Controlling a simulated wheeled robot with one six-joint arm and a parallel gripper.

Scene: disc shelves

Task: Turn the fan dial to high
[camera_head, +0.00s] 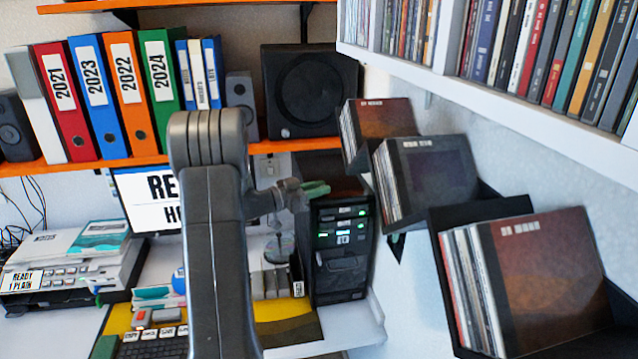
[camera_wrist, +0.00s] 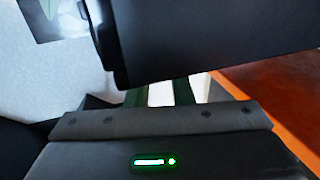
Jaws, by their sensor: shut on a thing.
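My gripper (camera_head: 315,188) has green fingers and is at the upper front of a black tower unit (camera_head: 340,264) with green-lit panels. In the wrist view, its green fingers (camera_wrist: 160,93) run up to the lower edge of a large black body (camera_wrist: 205,38), where their tips are hidden. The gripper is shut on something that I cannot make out. I cannot pick out the fan dial or its setting in either view.
A black box with a round face (camera_head: 310,92) stands on the orange shelf (camera_head: 90,166) beside several binders. Black disc holders (camera_head: 432,180) jut from the wall right of the tower. A keyboard (camera_head: 150,344) and a printer (camera_head: 65,270) occupy the desk at left.

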